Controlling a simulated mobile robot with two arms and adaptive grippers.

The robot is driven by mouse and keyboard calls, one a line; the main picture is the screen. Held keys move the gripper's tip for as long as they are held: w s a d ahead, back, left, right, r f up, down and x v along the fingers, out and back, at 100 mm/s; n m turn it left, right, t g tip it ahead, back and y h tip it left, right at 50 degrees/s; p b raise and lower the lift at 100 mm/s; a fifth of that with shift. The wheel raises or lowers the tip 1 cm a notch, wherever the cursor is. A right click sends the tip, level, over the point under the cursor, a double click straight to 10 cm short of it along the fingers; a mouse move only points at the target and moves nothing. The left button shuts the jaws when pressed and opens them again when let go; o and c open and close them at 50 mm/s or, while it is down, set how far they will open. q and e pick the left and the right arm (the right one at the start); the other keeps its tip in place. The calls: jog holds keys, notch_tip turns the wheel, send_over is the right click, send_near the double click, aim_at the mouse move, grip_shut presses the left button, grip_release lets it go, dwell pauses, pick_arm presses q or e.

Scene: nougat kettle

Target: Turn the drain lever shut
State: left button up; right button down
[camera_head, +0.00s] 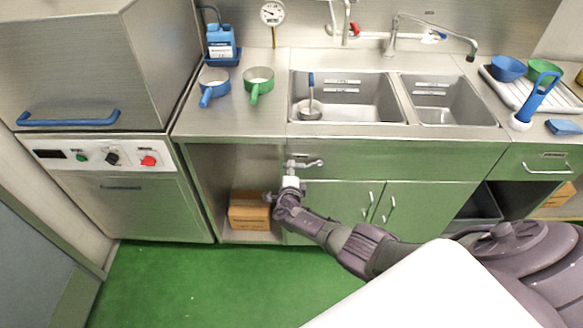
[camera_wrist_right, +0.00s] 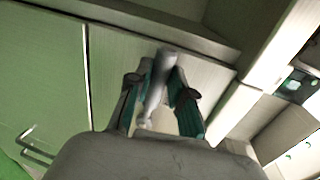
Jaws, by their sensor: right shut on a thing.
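The metal drain lever (camera_head: 312,163) is on the front of the sink unit, below the counter edge, and points to the right in the head view. My right gripper (camera_head: 290,181) is just below it. In the right wrist view, the two teal-padded fingers of the right gripper (camera_wrist_right: 158,92) are shut on the grey metal drain lever (camera_wrist_right: 160,68), which shows between them. The fingers hide part of the lever. My left gripper is not in view.
The double sink (camera_head: 345,102) holds a ladle (camera_head: 310,108). Green cupboard doors (camera_head: 350,199) with upright handles are beside my right arm. A cardboard box (camera_head: 250,211) stands in the open bay to the left. The green floor in front is clear.

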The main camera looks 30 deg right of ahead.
jog(key=shift+f, duration=0.25)
dwell(0.3)
jog(key=c, duration=1)
grip_release()
jog(key=shift+c, duration=0.2)
jog(key=v, duration=1.2)
jog(key=s+f+m+g+y, duration=0.2)
jog(key=s+f+m+g, duration=0.2)
jog(key=s+f+m, duration=0.7)
jog(key=s+f+m+g+y, duration=0.2)
jog(key=s+f+m+g, duration=0.2)
jog(key=s+f+m, duration=0.65)
jog(key=s+a+f+m+g+y, duration=0.2)
jog(key=s+f+m, duration=0.4)
jog(key=s+m, duration=0.5)
jog(key=s+a+f+m+g+y, duration=0.2)
jog(key=s+f+m, duration=0.4)
jog(key=s+m, duration=0.6)
jog(key=s+a, duration=0.1)
jog(key=s, duration=0.1)
jog(key=shift+s+a+f+g, duration=0.2)
jog(key=shift+s+a+g, duration=0.1)
jog(key=shift+s+a, duration=0.05)
